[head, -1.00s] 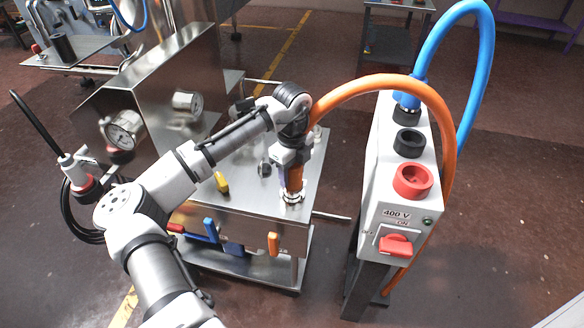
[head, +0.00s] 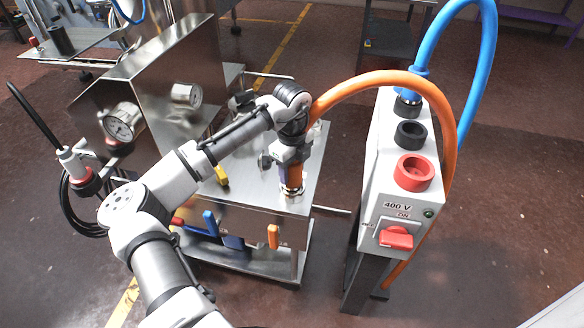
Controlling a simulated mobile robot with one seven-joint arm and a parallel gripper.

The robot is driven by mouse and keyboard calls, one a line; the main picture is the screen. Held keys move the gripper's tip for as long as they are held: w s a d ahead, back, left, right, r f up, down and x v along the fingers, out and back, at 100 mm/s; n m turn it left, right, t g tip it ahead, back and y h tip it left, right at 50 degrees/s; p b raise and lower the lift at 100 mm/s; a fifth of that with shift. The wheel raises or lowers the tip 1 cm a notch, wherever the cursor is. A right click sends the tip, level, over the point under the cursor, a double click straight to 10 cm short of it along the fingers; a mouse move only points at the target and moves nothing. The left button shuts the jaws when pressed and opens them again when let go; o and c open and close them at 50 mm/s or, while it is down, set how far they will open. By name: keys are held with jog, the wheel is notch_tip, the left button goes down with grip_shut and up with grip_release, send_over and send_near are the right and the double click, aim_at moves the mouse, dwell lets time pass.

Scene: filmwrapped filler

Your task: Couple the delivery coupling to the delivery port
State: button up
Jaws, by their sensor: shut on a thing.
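My gripper (head: 291,163) points down over the steel cart top near its front right corner. It is shut on the delivery coupling (head: 291,179), an upright orange-brown cylinder at the end of the thick orange hose (head: 380,80). The delivery port (head: 291,191) shows as a silver ring on the cart top, directly under the coupling. The coupling's lower end meets the ring or stands in it; whether it is locked cannot be told. The gripper's fingers partly hide the coupling.
On the cart (head: 250,200) are a yellow handle (head: 221,175) and a dark knob (head: 265,161). Blue and orange levers (head: 273,237) hang at its front.

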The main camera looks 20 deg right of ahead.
jog(key=shift+f, duration=0.25)
dwell(0.6)
jog(key=o, duration=1.4)
